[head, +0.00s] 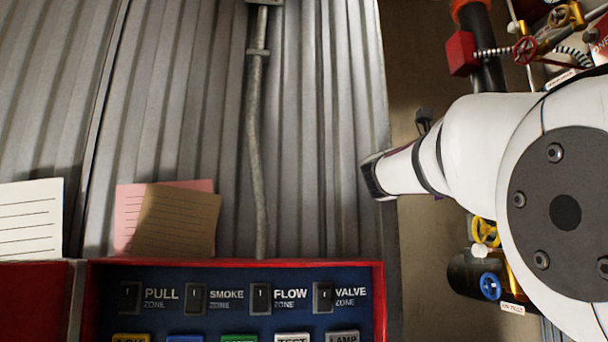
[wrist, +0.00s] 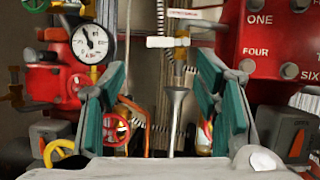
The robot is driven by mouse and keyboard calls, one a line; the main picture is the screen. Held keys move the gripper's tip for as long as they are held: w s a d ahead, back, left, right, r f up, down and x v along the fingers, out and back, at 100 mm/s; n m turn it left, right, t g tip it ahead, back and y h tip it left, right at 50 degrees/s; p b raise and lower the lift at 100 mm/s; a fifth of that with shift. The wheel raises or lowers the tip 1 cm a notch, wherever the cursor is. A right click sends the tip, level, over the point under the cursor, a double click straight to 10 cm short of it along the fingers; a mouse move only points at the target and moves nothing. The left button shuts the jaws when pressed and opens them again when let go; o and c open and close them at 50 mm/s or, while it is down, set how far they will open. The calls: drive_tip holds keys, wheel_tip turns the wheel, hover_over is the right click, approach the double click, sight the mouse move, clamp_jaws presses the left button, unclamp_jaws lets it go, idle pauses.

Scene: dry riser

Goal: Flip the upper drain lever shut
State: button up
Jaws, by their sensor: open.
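My gripper (wrist: 162,72) is open in the wrist view, its two teal-padded fingers apart with nothing held between them. Between the fingers, farther off, are a grey funnel on a stem (wrist: 176,100), a white tag (wrist: 167,42) and a small brass fitting (wrist: 182,36) above it. I cannot make out for sure which part is the upper drain lever. A brass-yellow handle (wrist: 15,95) shows at the far left, apart from the fingers. In the head view my white arm hides much of the pipework, and I cannot make out the fingers there.
A pressure gauge (wrist: 90,42) on red pipework stands left of the fingers. A red numbered panel (wrist: 270,40) is close on the right. In the head view a red-framed switch panel (head: 235,264) stands at lower left.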

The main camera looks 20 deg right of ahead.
drive_tip(key=p+x, duration=0.2)
drive_tip(key=x, duration=1.1)
drive_tip(key=shift+s+d, duration=0.15)
drive_tip(key=shift+d, duration=0.05)
drive_tip(key=c, duration=1.2)
